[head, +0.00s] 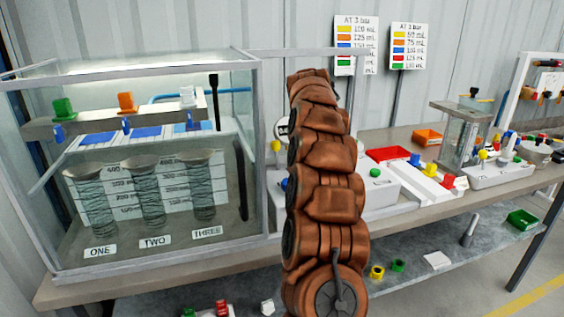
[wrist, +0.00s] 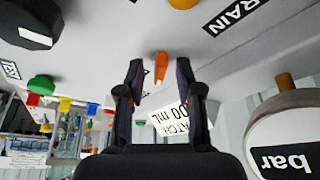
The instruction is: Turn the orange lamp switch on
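In the wrist view, which looks upside down, a small orange switch lever (wrist: 161,66) sticks out of a pale grey panel. My gripper (wrist: 160,72) is open, with one dark finger on each side of the lever. A gap shows between the lever and each finger, and nothing is held. Whether the fingertips reach as deep as the lever, I cannot tell. A white label (wrist: 172,120), partly covered by a finger, ends in "00 mL". In the head view my own arm hides the gripper and the orange switch.
Close around in the wrist view are a round gauge marked "bar" (wrist: 285,135), a black knob (wrist: 35,22), a green knob (wrist: 42,84) and an orange-yellow knob (wrist: 183,3) by a "RAIN" label. In the head view a glass tank (head: 255,150) stands left of my arm.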

